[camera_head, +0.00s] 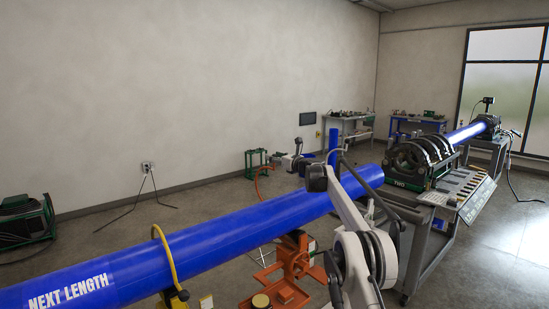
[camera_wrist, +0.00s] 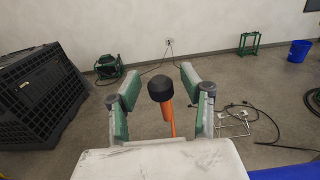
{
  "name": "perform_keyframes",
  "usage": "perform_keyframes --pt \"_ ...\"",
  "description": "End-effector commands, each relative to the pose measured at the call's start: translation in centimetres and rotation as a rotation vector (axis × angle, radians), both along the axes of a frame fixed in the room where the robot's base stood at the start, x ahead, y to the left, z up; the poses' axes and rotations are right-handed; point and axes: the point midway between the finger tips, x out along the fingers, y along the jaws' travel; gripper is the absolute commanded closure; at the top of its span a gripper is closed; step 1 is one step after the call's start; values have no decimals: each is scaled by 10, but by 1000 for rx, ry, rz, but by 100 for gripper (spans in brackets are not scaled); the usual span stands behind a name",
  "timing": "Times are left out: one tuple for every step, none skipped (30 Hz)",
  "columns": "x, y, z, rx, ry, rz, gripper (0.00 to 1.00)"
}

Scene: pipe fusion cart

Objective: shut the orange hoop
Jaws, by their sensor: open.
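The orange hoop (camera_head: 259,183) stands open behind the blue pipe (camera_head: 225,232) in the head view, a thin curve rising above the pipe. In the wrist view the orange hoop (camera_wrist: 168,115) shows as an orange bar with a black knob (camera_wrist: 160,88) on its end. My gripper (camera_wrist: 154,90) is open, with its green fingers on either side of the knob, apparently not closed on it. Whether a finger touches the knob cannot be told. The orange stand (camera_head: 292,258) is under the pipe.
A yellow hoop (camera_head: 166,251) lies over the pipe at the left. The black fusion machine (camera_head: 420,158) stands on a cart at the right. A black crate (camera_wrist: 40,100) stands left in the wrist view; a blue bucket (camera_wrist: 299,51) is far right.

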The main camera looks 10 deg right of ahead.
Motion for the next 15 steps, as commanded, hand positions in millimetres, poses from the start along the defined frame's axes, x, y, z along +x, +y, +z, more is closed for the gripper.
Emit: perform_keyframes --pt "0 0 0 0 0 0 59" --pt "0 0 0 0 0 0 59" --pt "0 0 0 0 0 0 59" --pt "0 0 0 0 0 0 63" --pt "0 0 0 0 0 0 67" --pt "0 0 0 0 0 0 72" --pt "0 0 0 0 0 0 76" --pt "0 0 0 0 0 0 80" --pt "0 0 0 0 0 0 85" --pt "0 0 0 0 0 0 89" --pt "0 0 0 0 0 0 93" --pt "0 0 0 0 0 0 99" --pt "0 0 0 0 0 0 100" --pt "0 0 0 0 0 0 100" --pt "0 0 0 0 0 0 100"
